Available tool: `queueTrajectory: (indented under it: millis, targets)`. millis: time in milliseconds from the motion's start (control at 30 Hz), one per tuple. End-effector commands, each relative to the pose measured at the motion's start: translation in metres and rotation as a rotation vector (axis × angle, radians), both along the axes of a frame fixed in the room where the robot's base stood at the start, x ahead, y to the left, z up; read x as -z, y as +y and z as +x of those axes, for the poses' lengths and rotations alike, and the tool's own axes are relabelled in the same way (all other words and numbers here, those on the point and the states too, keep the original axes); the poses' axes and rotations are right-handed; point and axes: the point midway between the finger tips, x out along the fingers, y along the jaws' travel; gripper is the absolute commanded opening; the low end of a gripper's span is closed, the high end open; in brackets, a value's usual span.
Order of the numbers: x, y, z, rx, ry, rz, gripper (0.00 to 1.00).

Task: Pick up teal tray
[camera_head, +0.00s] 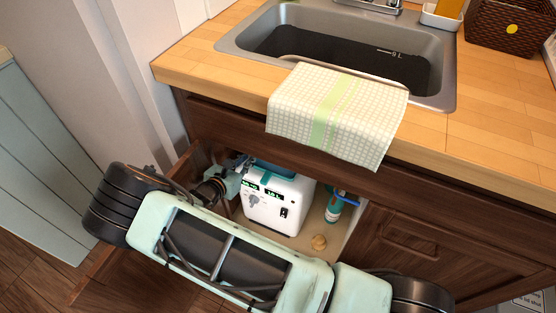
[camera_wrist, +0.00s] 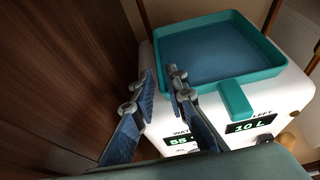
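The teal tray (camera_wrist: 218,50) lies on top of a white appliance in the wrist view. It is square and shallow, with a short handle (camera_wrist: 235,98) sticking out toward me over the appliance's front edge. In the head view only a bit of the tray (camera_head: 274,170) shows, under the counter. My gripper (camera_wrist: 165,75) is open in the wrist view, with its fingers apart and nothing between them. It is left of the handle, near the tray's left front corner. Whether a fingertip touches the tray I cannot tell. In the head view my gripper (camera_head: 238,166) is partly hidden inside the cabinet.
The white appliance (camera_head: 277,204) with green displays stands in the open cabinet. A teal bottle (camera_head: 334,208) and a small tan object (camera_head: 319,242) are to its right. A dark wood panel (camera_wrist: 60,70) is close left of my gripper. A towel (camera_head: 338,112) hangs over the sink edge above.

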Motion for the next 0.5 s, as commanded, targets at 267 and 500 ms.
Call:
queueTrajectory:
  millis: [267, 500]
  targets:
    - [0.014, -0.011, 0.030, 0.001, 0.000, 0.001, 0.13]
    - [0.022, -0.018, 0.058, 0.003, -0.001, 0.001, 0.13]
